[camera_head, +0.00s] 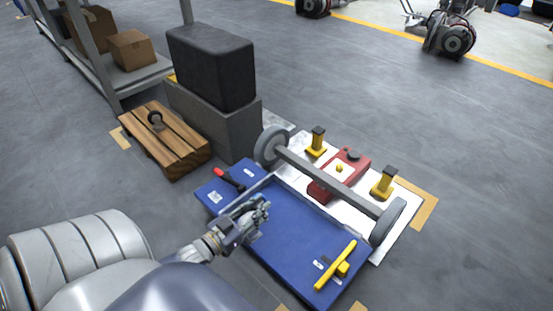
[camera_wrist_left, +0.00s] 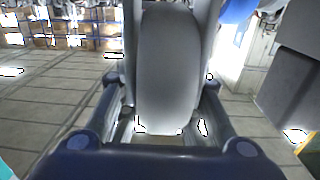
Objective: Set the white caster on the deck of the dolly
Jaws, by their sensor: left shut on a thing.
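My left gripper (camera_head: 256,213) is over the blue tray in the head view. In the left wrist view, its fingers (camera_wrist_left: 165,110) are shut on a pale grey-white rounded wheel, the white caster (camera_wrist_left: 167,70). The caster is upright between the fingers in that view. In the head view the gripper mostly hides it, and its height above the tray is hard to tell. The dolly (camera_head: 178,137), a low wooden slatted deck, stands left of the gripper and farther back. My right gripper is not in view.
A dark box on a grey block (camera_head: 215,115) stands beside the dolly.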

